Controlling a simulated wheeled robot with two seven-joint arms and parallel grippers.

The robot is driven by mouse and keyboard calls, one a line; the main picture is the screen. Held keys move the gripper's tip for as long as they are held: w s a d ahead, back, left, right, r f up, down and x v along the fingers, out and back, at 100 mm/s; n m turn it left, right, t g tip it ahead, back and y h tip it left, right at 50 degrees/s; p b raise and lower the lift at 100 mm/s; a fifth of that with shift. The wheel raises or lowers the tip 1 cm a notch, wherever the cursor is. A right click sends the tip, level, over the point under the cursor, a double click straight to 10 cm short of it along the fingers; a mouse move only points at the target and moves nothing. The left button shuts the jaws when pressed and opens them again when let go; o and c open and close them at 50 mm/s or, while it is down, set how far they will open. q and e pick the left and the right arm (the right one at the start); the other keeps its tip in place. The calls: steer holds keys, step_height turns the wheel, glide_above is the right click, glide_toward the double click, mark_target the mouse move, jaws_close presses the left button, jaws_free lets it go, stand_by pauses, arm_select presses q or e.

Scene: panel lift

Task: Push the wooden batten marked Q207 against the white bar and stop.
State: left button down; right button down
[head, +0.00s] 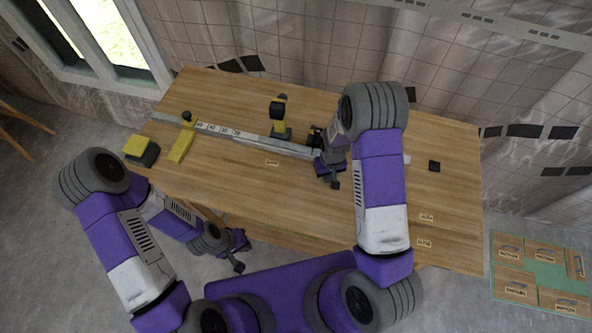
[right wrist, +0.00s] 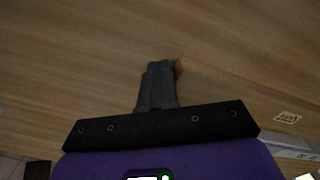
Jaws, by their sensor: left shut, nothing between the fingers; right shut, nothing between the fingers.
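The white bar (head: 250,137) runs across the table from the upper left and passes behind my right arm; a pale strip also shows at the lower right in the right wrist view (right wrist: 292,150). Small pale labels lie on the wood in front of the bar (head: 272,163) and at the right (head: 426,217). I cannot read Q207 on any, and the batten's outline blends with the tabletop. My right gripper (head: 334,184) is shut and empty, low near the table in front of the bar; its fingers show in the right wrist view (right wrist: 158,75). My left gripper (head: 239,266) is shut and empty, off the front edge.
The wooden table (head: 350,240) has free room at its front. A yellow block (head: 181,147) sits at the bar's left part. A yellow-and-black tool (head: 281,117) stands behind the bar. A black block (head: 434,166) lies at the right. A green board (head: 541,254) lies right of the table.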

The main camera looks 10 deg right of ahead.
mark_target(296, 169)
steer(key=shift+w+a+b, duration=0.15)
steer(key=shift+w+a, duration=0.45)
steer(key=shift+a, duration=0.5)
steer(key=shift+w+a+b, duration=0.1)
steer(key=shift+w+a, duration=0.5)
steer(key=shift+a, duration=0.45)
steer(key=shift+w+a+b, duration=0.15)
steer(key=shift+w+a, duration=0.45)
steer(key=shift+a, duration=0.5)
steer(key=shift+w+a+b, duration=0.2)
steer(key=shift+w+a, duration=0.4)
steer(key=shift+a, duration=0.5)
steer(key=shift+w+a+b, duration=0.25)
steer(key=shift+w+a, duration=0.35)
steer(key=shift+a, duration=0.45)
steer(key=shift+w+a+b, duration=0.2)
steer(key=shift+w+a, duration=0.4)
steer(key=shift+a, duration=0.5)
steer(key=shift+s+d, duration=0.5)
steer(key=shift+d, duration=0.4)
steer(key=shift+s+d, duration=0.5)
steer(key=shift+d, duration=0.4)
steer(key=shift+r+p, duration=2.45)
steer(key=shift+r, duration=1.1)
